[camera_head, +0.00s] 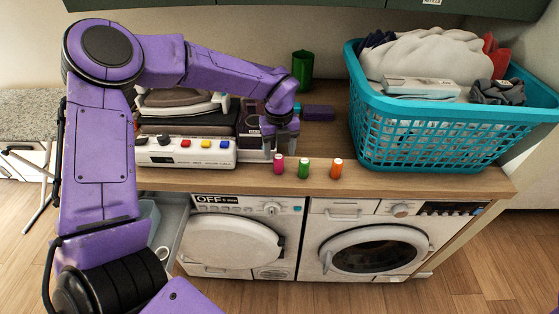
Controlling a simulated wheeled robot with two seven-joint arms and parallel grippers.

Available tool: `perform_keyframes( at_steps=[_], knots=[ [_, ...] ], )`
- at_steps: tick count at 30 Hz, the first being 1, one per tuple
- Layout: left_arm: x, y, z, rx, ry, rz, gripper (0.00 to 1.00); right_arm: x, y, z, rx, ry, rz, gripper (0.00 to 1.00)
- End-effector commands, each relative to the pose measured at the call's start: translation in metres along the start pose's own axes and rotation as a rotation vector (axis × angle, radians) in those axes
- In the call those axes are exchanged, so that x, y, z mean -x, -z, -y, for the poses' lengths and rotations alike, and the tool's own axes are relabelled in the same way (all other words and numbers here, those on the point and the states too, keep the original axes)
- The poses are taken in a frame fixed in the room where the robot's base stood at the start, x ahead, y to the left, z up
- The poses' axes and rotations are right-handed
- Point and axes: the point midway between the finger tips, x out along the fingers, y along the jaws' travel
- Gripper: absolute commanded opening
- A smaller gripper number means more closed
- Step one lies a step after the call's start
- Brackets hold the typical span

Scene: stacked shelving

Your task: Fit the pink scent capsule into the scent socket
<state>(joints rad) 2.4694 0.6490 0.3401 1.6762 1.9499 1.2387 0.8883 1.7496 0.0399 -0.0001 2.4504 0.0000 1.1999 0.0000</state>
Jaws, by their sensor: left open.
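The pink scent capsule (278,164) stands upright near the front edge of the wooden counter, leftmost in a row of three small capsules. My left gripper (281,152) is open, its fingers pointing down just above and around the pink capsule's top; I cannot tell whether they touch it. Nothing shows held between the fingers. I cannot make out the scent socket for certain. My right gripper is not in view.
A green capsule (304,168) and an orange capsule (337,169) stand close to the right. A white panel with coloured buttons (186,152) is left of the gripper. A teal laundry basket (440,138) fills the counter's right. A dryer (233,243) and washer (374,248) sit below.

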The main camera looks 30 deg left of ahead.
Motion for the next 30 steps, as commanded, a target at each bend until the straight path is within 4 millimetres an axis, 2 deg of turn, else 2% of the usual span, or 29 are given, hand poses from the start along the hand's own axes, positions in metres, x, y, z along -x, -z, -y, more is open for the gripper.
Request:
perform_keyframes(
  at_steps=[3, 7, 15, 17, 18, 20, 21, 30],
  knots=[
    [-0.017, 0.003, -0.006, -0.002, -0.006, -0.005, 0.62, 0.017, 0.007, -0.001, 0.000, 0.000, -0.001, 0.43],
    [-0.040, 0.003, -0.005, -0.003, -0.005, -0.002, 0.62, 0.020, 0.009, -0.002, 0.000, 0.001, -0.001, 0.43],
    [-0.047, 0.003, -0.004, -0.005, -0.002, 0.000, 0.62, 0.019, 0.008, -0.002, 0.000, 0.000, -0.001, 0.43],
    [-0.047, 0.003, -0.004, -0.005, -0.002, 0.000, 0.42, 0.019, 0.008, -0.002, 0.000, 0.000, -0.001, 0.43],
    [-0.047, 0.003, -0.004, -0.005, -0.002, 0.000, 0.29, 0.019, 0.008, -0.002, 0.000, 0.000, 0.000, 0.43],
    [-0.047, 0.003, -0.004, -0.005, -0.002, 0.000, 0.10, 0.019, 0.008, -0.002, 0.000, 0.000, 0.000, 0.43],
    [-0.047, 0.003, -0.004, -0.005, -0.002, 0.000, 0.03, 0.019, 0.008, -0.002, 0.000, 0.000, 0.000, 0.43],
    [-0.043, 0.002, -0.003, -0.005, -0.001, 0.001, 0.03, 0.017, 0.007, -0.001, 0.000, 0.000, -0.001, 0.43]
  ],
)
